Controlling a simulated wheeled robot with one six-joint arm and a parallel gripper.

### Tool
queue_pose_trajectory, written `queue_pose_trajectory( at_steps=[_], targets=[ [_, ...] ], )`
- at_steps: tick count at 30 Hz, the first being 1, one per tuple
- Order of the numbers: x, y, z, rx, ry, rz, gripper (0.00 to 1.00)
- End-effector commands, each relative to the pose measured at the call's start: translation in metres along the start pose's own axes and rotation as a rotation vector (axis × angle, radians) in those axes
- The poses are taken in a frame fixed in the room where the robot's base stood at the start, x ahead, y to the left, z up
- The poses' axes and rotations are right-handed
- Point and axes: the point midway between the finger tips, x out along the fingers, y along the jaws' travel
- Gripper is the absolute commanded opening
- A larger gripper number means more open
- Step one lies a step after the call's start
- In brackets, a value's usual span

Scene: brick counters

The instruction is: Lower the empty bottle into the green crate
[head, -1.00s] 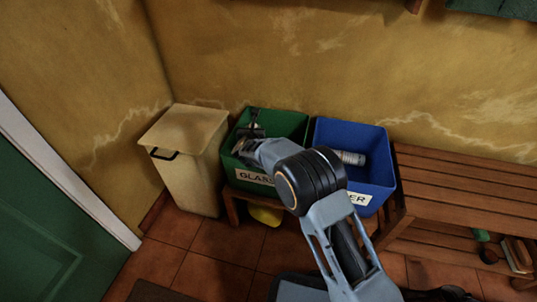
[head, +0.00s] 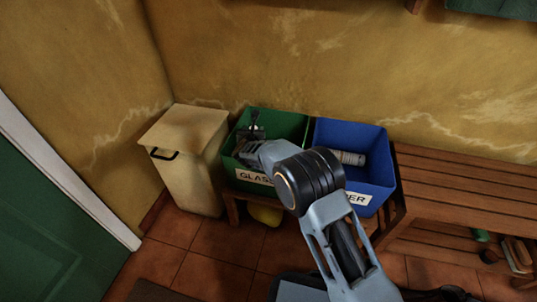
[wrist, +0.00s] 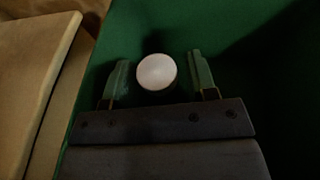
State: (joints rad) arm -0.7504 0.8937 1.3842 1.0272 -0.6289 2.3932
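The green crate (head: 292,124) carries a label that begins "GLAS" and stands between a cream bin and a blue crate. My gripper (head: 254,124) reaches down into it, with its tips hard to make out in the head view. In the wrist view, my gripper (wrist: 160,78) has its two fingers apart, against the crate's green inside (wrist: 250,60). A round white end (wrist: 156,72), probably the top of the bottle, lies between the fingers. A narrow gap shows on each side of it. The rest of the bottle is hidden or too dark to see.
The cream lidded bin (head: 187,158) stands close at the left of the green crate. The blue crate (head: 374,179), with a pale cylinder (head: 349,158) in it, is close at the right. A slatted wooden bench (head: 465,185) is further right. The wall is behind.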

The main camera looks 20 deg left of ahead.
Motion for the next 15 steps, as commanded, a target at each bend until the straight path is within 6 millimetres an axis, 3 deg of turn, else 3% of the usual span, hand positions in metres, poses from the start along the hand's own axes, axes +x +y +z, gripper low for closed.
queue_pose_trajectory(
  at_steps=[3,10,15],
  targets=[
    [0.000,0.000,0.000,0.000,0.001,0.000,0.62],
    [0.000,0.000,-0.001,-0.001,0.003,0.000,0.62],
    [-0.005,0.000,0.016,-0.001,0.001,0.001,0.62]
  ],
)
